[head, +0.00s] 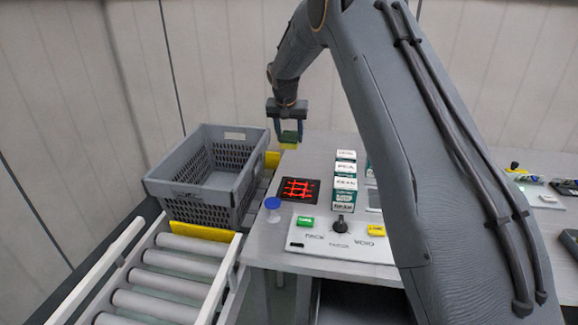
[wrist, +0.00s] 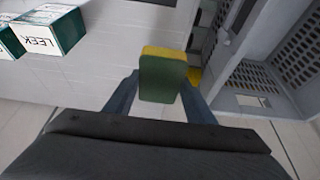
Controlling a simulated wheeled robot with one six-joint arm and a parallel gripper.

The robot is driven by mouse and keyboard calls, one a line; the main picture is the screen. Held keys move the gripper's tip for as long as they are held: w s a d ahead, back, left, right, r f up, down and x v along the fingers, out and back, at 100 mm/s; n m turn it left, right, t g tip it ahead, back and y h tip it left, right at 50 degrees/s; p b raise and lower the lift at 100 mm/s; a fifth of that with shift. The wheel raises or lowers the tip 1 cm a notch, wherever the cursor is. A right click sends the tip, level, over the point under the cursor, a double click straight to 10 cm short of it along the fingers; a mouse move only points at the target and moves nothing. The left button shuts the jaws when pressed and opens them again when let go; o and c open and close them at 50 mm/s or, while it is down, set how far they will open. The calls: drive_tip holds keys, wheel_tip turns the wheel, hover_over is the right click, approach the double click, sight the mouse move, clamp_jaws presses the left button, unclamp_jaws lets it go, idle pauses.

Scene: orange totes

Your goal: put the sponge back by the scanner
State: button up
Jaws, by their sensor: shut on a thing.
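My gripper (head: 289,128) is shut on the sponge (head: 289,138), which is green above and yellow below in the head view. It holds the sponge near the far left edge of the counter, behind the scanner; I cannot tell how high. In the wrist view the sponge (wrist: 163,75) sits between the fingers of my gripper (wrist: 163,88). The scanner (head: 299,189) is a black square plate with glowing red lines, set in the counter nearer than the sponge.
A grey crate (head: 165,187) stands left of the counter, behind a roller conveyor (head: 165,285). Several white-and-green boxes (head: 344,184) stand right of the scanner. A blue-capped jar (head: 272,204) and a button panel (head: 335,240) are in front. The counter's left back (head: 315,150) is clear.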

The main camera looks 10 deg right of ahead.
sight(288, 141)
wheel_tip(288, 141, down, 9)
drive_tip(key=p, duration=0.3)
drive_tip(key=shift+f, duration=0.1)
drive_tip(key=shift+f, duration=0.2)
drive_tip(key=o, duration=1)
drive_tip(key=shift+r, duration=0.1)
drive_tip(key=b+v, duration=0.4)
drive_tip(key=v, duration=0.8)
drive_tip(key=shift+r, duration=0.1)
drive_tip(key=s+d+f+n+g+y, duration=0.1)
drive_tip(key=s+f+n, duration=0.1)
drive_tip(key=s, duration=1.9)
drive_tip(key=s+d+f+n+g, duration=0.1)
drive_tip(key=s+f+n+g, duration=0.1)
drive_tip(key=s, duration=2)
drive_tip(key=shift+f+y, duration=0.4)
drive_tip(key=shift+f, duration=0.4)
